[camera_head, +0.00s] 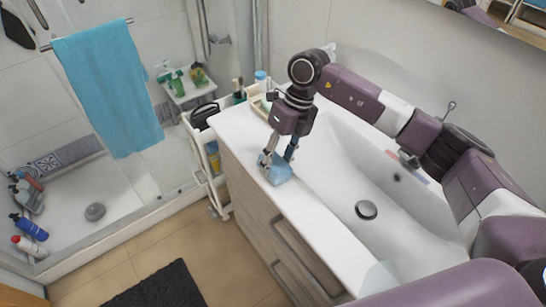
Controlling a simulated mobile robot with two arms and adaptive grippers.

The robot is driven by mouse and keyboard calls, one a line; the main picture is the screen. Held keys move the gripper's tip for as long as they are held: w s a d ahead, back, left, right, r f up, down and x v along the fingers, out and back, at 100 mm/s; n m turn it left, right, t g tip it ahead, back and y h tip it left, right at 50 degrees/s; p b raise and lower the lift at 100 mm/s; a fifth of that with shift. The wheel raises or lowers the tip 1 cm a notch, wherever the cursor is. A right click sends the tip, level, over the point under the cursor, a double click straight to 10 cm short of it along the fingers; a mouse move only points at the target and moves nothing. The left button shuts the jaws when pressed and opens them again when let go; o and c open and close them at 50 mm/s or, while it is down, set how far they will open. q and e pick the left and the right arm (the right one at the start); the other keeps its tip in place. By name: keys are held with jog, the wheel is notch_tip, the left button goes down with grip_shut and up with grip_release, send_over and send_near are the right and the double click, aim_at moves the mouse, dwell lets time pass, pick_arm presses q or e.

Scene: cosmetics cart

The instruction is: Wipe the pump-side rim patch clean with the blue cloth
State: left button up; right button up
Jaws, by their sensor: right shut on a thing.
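My right gripper (278,163) reaches down over the left end of the white sink counter (325,232). It is shut on the blue cloth (280,175), which is bunched below the fingertips and appears to touch the counter's rim near its front left corner. The fingers and cloth hide the surface right under them, and I cannot make out a dirty patch there. A pale, translucent patch or object (380,278) shows on the counter's near edge; I cannot tell what it is. My left gripper is not in view.
The basin with its drain (366,210) lies right of the cloth. A white cart (199,150) with bottles stands left of the counter. A small tray (258,104) sits behind the gripper. Green bottles stand on a shower shelf (190,93); a blue towel (110,85) hangs further left.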

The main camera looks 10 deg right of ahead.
jog(key=shift+s+d+p, duration=0.15)
jog(key=shift+s+d, duration=0.15)
jog(key=shift+s, duration=0.4)
jog(key=shift+s+d+p, duration=0.15)
jog(key=shift+s+d, duration=0.2)
jog(key=shift+s, duration=0.4)
jog(key=shift+s+d+p, duration=0.15)
jog(key=shift+s+d, duration=0.15)
jog(key=shift+s, duration=0.4)
jog(key=shift+s+d+f, duration=0.1)
jog(key=shift+s+d, duration=0.2)
jog(key=shift+s, duration=0.45)
jog(key=shift+s+d, duration=0.25)
jog(key=shift+s, duration=0.45)
notch_tip(320, 180, up, 7)
jog(key=p, duration=0.4)
